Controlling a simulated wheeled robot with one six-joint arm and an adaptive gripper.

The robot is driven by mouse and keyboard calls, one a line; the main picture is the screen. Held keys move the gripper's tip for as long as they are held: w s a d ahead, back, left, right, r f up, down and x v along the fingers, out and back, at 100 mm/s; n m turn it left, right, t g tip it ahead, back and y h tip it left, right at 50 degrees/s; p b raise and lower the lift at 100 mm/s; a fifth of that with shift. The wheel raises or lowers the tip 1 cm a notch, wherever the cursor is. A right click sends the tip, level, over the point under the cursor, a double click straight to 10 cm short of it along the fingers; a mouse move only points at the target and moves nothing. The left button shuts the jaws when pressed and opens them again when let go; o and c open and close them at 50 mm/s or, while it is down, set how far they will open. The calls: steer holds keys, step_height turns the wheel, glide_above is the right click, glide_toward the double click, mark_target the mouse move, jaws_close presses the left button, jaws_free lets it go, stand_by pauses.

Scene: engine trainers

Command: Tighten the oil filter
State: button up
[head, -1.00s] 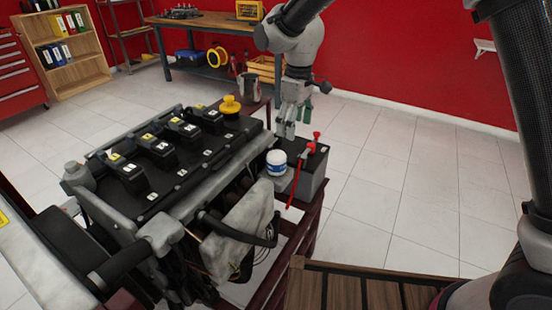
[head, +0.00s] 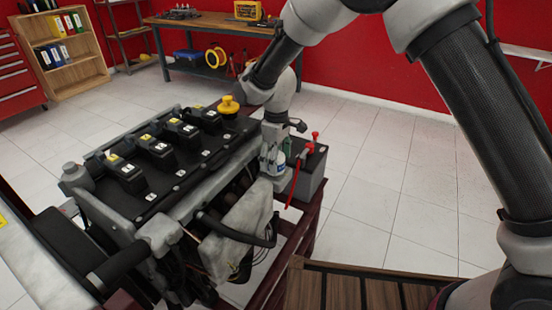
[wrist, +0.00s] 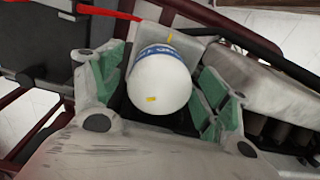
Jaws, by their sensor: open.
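The oil filter (wrist: 160,85) is a white canister with a blue band and small yellow marks. In the wrist view it sits between the two green-padded fingers of my gripper (wrist: 158,95), with a gap visible on each side. My gripper is open around it. In the head view the gripper (head: 272,162) is pointed down beside the engine (head: 165,170), and the filter (head: 281,161) is mostly hidden behind it.
A battery (head: 309,172) with red clamps and a red cable (head: 293,183) stands close to the right of the gripper. A slatted wooden top (head: 345,290) is at the front. Open tiled floor (head: 390,190) lies to the right.

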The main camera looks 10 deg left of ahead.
steer(key=c, duration=1)
steer(key=shift+m, duration=0.3)
steer(key=m, duration=0.3)
steer(key=shift+m, duration=1.9)
steer(key=o, duration=1)
